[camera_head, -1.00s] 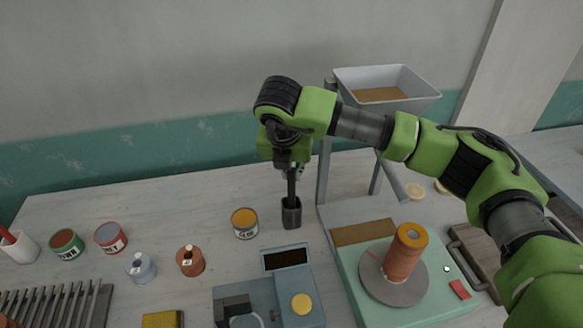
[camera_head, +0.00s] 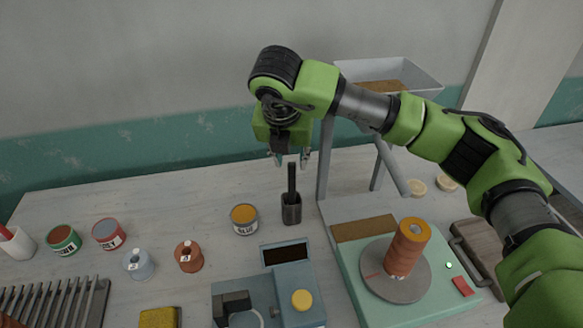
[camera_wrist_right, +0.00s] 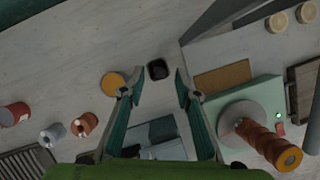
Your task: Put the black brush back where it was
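The black brush (camera_head: 292,180) stands upright in a small dark holder (camera_head: 292,213) on the table. From above, the brush and holder show as one dark square (camera_wrist_right: 158,69) in the right wrist view. My right gripper (camera_head: 290,157) is open and empty above and slightly behind the brush, its two fingers apart and clear of it. In the wrist view the open fingertips (camera_wrist_right: 157,85) stand either side of the dark square. My left gripper is not in view.
A blue-grey device (camera_head: 268,292) is in front. A green machine with an orange spool (camera_head: 407,250) stands right. A grey bin on a stand (camera_head: 424,82) is behind right.

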